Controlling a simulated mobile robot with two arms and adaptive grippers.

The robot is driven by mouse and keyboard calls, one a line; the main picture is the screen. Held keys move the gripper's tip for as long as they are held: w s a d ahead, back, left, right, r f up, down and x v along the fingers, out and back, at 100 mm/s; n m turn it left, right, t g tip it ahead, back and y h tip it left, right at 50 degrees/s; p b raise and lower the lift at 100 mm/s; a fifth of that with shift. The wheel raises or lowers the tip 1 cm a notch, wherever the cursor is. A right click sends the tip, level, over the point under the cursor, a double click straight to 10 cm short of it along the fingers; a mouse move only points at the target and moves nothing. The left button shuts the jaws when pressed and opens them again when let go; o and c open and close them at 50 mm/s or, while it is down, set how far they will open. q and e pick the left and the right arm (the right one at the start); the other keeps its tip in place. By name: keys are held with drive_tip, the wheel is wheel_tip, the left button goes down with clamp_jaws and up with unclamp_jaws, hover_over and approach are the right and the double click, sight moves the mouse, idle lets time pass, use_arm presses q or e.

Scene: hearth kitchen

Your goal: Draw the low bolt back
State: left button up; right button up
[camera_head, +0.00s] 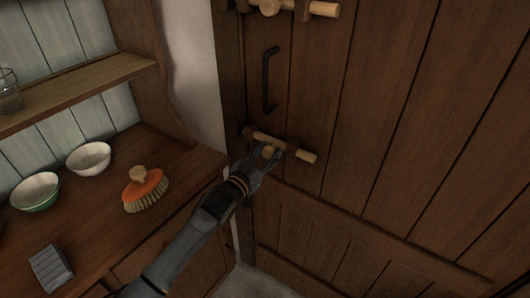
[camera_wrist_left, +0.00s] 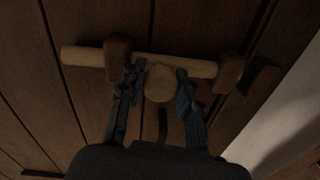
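The low bolt (camera_head: 305,156) is a pale wooden rod lying across the dark plank door, with a round knob (camera_wrist_left: 160,83) at its middle. It also shows in the left wrist view (camera_wrist_left: 85,56), running through two brown brackets (camera_wrist_left: 117,58) on the door. A darker keeper block (camera_wrist_left: 264,78) sits just past the right-hand bracket there; no pale rod shows in the gap between them. My left gripper (camera_head: 269,153) is at the knob, one finger on each side, appearing closed against it. My right gripper is not in view.
An upper bolt (camera_head: 322,9) and a black handle (camera_head: 267,80) are above on the door (camera_head: 400,110). At left, a wooden counter (camera_head: 100,222) holds bowls (camera_head: 36,191), an orange brush (camera_head: 145,187) and a grey block (camera_head: 50,268). The door's right side is clear.

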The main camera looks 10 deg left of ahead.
use_arm(q)
drive_tip(key=o, duration=0.3)
drive_tip(key=shift+d, duration=0.25)
drive_tip(key=shift+o, duration=0.2)
drive_tip(key=shift+a, duration=0.1)
drive_tip(key=shift+s+a, duration=0.1)
drive_tip(key=shift+s, duration=0.25)
drive_tip(key=v, duration=1.1)
drive_tip(key=shift+s, duration=0.15)
